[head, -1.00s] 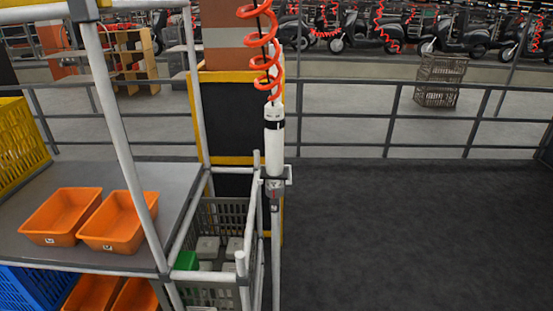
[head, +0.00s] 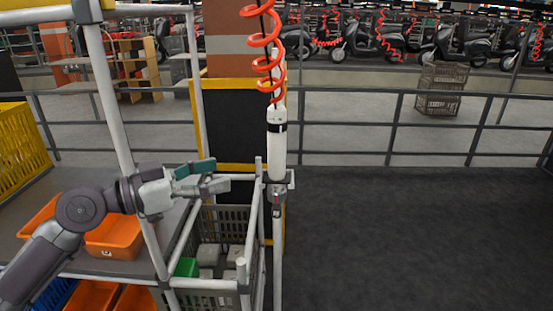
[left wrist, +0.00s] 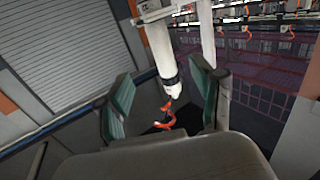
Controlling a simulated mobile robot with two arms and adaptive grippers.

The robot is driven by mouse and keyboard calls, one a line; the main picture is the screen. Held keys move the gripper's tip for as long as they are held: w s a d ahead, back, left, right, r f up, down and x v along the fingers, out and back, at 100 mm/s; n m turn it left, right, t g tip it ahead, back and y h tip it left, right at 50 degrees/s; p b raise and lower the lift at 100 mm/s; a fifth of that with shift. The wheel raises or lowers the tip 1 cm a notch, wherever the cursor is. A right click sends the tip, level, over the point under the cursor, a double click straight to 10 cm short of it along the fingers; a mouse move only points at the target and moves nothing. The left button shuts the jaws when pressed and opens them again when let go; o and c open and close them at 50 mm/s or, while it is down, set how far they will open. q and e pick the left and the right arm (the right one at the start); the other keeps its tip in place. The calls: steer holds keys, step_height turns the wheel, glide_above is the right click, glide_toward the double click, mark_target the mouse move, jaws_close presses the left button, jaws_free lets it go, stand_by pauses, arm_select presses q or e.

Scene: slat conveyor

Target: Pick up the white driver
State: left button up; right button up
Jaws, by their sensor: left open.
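The white driver (head: 276,148) stands upright in a holder on a pole, right of centre in the head view. It has a black band near its top and hangs below a red coiled hose (head: 266,50). My left gripper (head: 222,174) is open and empty, to the left of the driver and apart from it, with its fingers pointing right. In the left wrist view the driver (left wrist: 160,50) appears beyond the gap between the two green-padded fingers (left wrist: 165,100). My right gripper is not in view.
White posts of the rack (head: 113,100) stand close to my left arm. Orange bins (head: 115,240) sit on a grey shelf below it. A grey crate (head: 230,222) with several blocks stands below the gripper. The dark floor at right is clear.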

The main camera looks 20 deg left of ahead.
mark_target(277, 148)
arm_select(q)
steer(key=shift+h, duration=0.3)
steer(key=p+x, duration=0.3)
steer(key=x, duration=0.1)
steer(key=r+p+x, duration=0.1)
steer(key=p+x, duration=0.2)
steer(key=x, duration=0.1)
steer(key=r+p+x, duration=0.1)
steer(key=p+x, duration=0.2)
steer(key=x, duration=0.2)
steer(key=shift+w+a+r+p, duration=0.1)
steer(key=shift+r+p, duration=0.05)
steer(key=shift+p, duration=0.15)
steer(key=shift+w+d, duration=0.3)
steer(key=shift+s+a+f, duration=0.1)
steer(key=shift+f, duration=0.15)
steer(key=shift+c, duration=1.4)
jaws_close()
steer(key=shift+r, duration=0.15)
